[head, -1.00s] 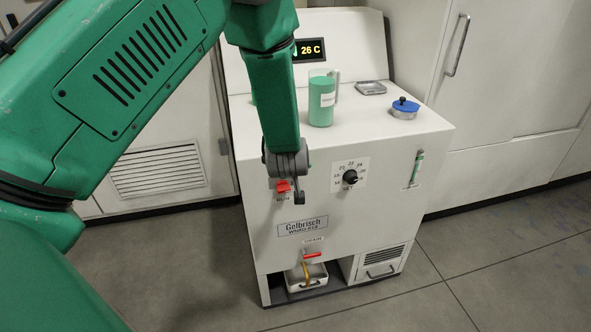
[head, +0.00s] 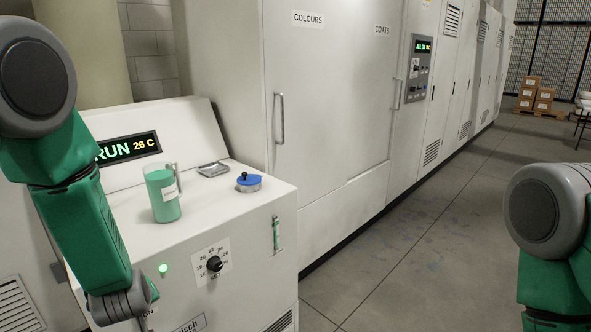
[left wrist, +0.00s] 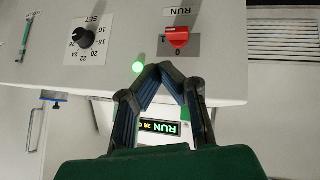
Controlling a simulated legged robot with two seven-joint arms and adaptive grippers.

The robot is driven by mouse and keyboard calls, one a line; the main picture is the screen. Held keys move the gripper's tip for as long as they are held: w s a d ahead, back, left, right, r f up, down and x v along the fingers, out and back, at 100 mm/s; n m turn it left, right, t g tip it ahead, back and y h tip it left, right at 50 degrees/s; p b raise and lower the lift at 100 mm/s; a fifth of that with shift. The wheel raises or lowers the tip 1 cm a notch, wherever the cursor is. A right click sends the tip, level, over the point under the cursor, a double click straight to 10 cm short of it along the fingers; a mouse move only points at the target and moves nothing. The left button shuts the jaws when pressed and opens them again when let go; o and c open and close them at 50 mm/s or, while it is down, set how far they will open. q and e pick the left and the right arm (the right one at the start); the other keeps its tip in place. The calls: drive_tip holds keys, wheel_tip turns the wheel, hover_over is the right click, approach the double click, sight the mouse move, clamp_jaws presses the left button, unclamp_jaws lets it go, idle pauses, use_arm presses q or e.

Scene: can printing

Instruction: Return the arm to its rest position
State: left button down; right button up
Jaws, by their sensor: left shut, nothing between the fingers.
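My left arm comes down at the left of the head view, in front of the white machine (head: 262,217). My left gripper (left wrist: 159,68) shows in the left wrist view with its fingertips together and nothing between them. It is apart from the red switch (left wrist: 177,36), which sits on a grey plate marked RUN, 1 and 0. A green lamp (head: 163,269) is lit, and the display (head: 127,148) reads RUN 26 C. My right arm shows at the right edge of the head view; its gripper is out of view.
A jug of green liquid (head: 162,196), a small grey tray (head: 212,169) and a blue-lidded tin (head: 249,182) stand on the machine top. A black SET dial (head: 214,264) is on its front. Tall white cabinets (head: 330,100) stand behind. The floor (head: 400,240) at right is clear.

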use_arm(q)
drive_tip(key=s+d+f+m+g+h+b, duration=0.25)
drive_tip(key=s+f+m, duration=0.35)
drive_tip(key=s+f, duration=0.85)
drive_tip(key=s+d+f+m+g+h+b, duration=0.1)
drive_tip(key=s+d+f+m+g, duration=0.1)
drive_tip(key=s, duration=0.7)
drive_tip(key=s+d+f+m+g+b, duration=0.1)
drive_tip(key=s+d+f+m+g, duration=0.1)
drive_tip(key=s, duration=0.6)
drive_tip(key=shift+s+d+f+m+h, duration=0.3)
drive_tip(key=shift+s+d+f+h, duration=0.1)
drive_tip(key=shift+d+f, duration=0.6)
use_arm(e)
wheel_tip(320, 180, down, 5)
drive_tip(key=shift+f, duration=0.2)
use_arm(q)
drive_tip(key=shift+r+g, duration=0.1)
drive_tip(key=shift+g, duration=0.15)
use_arm(e)
drive_tip(key=shift+a, duration=0.1)
use_arm(q)
drive_tip(key=shift+a, duration=0.35)
use_arm(e)
drive_tip(key=shift+a+r, duration=0.1)
drive_tip(key=shift+a, duration=0.2)
use_arm(q)
drive_tip(key=shift+d, duration=0.35)
use_arm(e)
drive_tip(key=shift+d, duration=0.3)
